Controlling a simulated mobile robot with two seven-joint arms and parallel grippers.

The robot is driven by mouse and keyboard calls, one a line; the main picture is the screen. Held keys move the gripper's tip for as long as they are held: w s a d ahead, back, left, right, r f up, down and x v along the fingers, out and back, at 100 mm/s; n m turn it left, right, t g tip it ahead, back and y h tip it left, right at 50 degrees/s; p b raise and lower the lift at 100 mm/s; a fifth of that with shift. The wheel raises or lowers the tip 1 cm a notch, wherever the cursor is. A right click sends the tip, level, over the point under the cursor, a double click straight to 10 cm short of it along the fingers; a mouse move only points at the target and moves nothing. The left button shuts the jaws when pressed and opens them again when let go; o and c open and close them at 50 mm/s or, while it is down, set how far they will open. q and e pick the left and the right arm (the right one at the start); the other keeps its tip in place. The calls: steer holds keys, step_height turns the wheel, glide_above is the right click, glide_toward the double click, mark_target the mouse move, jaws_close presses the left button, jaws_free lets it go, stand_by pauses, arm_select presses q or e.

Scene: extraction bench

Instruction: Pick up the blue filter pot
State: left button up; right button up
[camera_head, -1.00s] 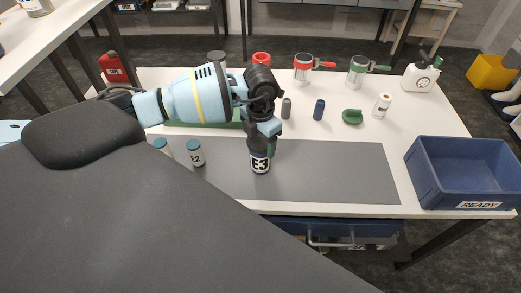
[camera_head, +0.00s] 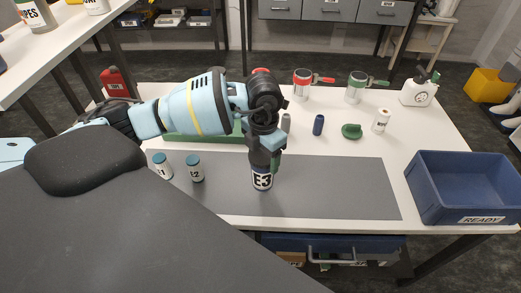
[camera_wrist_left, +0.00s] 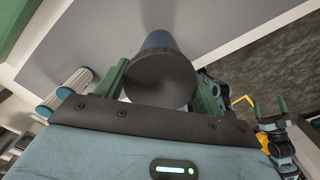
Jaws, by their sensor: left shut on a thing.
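My left gripper (camera_head: 264,160) is shut on a pot marked E3 (camera_head: 262,180), with a white label and a dark blue band at its base. The pot stands upright on the grey mat, and I see no gap under it. In the left wrist view the pot (camera_wrist_left: 161,75) shows its dark round end and blue side between the green fingers. Its top is hidden by the gripper in the head view. At the wrist view's right edge, what looks like my right gripper (camera_wrist_left: 270,114) shows small; its state is unclear.
Teal-lidded pots E1 (camera_head: 162,166) and E2 (camera_head: 195,169) stand left on the mat (camera_head: 335,190). A blue READY crate (camera_head: 463,221) is at the right. A small blue cylinder (camera_head: 318,125), a green item (camera_head: 351,131) and a white bottle (camera_head: 381,121) stand behind. The mat's right half is clear.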

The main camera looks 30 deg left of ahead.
arm_select(q)
steer(key=s+d+r, duration=0.1)
steer(key=s+d, duration=0.7)
steer(key=d, duration=0.2)
steer(key=shift+s+r, duration=0.15)
steer(key=shift+s, duration=0.05)
